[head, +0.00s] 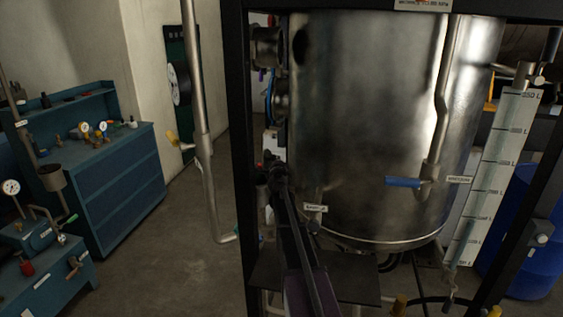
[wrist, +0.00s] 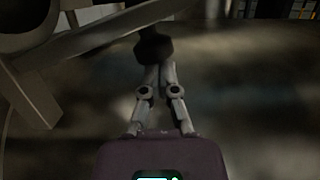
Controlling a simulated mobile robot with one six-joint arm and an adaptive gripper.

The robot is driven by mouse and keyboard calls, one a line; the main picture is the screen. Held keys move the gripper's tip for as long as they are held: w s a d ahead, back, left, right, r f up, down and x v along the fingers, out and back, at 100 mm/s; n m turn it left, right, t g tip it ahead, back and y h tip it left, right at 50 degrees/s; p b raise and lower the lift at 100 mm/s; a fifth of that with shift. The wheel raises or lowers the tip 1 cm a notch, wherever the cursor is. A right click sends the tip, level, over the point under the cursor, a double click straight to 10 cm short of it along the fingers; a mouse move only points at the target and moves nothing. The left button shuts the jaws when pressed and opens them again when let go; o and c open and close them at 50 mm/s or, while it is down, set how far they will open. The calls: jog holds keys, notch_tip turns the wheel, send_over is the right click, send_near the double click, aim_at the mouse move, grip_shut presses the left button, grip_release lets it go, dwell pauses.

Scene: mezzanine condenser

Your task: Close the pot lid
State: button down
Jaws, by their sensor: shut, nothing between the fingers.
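A large steel pot (head: 370,120) stands inside a dark frame in the head view. Its top is cut off by the picture edge, so no lid shows there. My arm reaches up along the pot's left side, and my gripper (head: 276,172) is small and dark beside the frame's left post. In the wrist view my gripper (wrist: 161,70) is shut and empty, with its fingertips together. Just beyond the tips is a dark knob-like end (wrist: 153,45) on a bar; I cannot tell whether they touch or whether it belongs to the lid.
The dark frame post (head: 240,140) stands close left of my gripper. A valve with a blue handle (head: 403,182) and a level gauge (head: 495,175) are at the right. A vertical pipe (head: 201,130) and a blue workbench (head: 115,180) stand left. Bare floor (head: 185,235) lies between.

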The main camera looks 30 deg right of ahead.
jog(key=shift+w+a+r, duration=0.2)
jog(key=shift+w+a, duration=0.75)
jog(key=shift+a, duration=0.05)
jog(key=shift+s, duration=0.15)
jog(key=s+d+f+b, duration=0.1)
jog(key=s+d+f, duration=0.1)
jog(key=s+d, duration=0.4)
jog(key=v, duration=0.9)
jog(key=shift+s+d+r, duration=0.15)
jog(key=shift+s+r, duration=0.1)
jog(key=shift+s, duration=0.35)
jog(key=shift+r, duration=0.15)
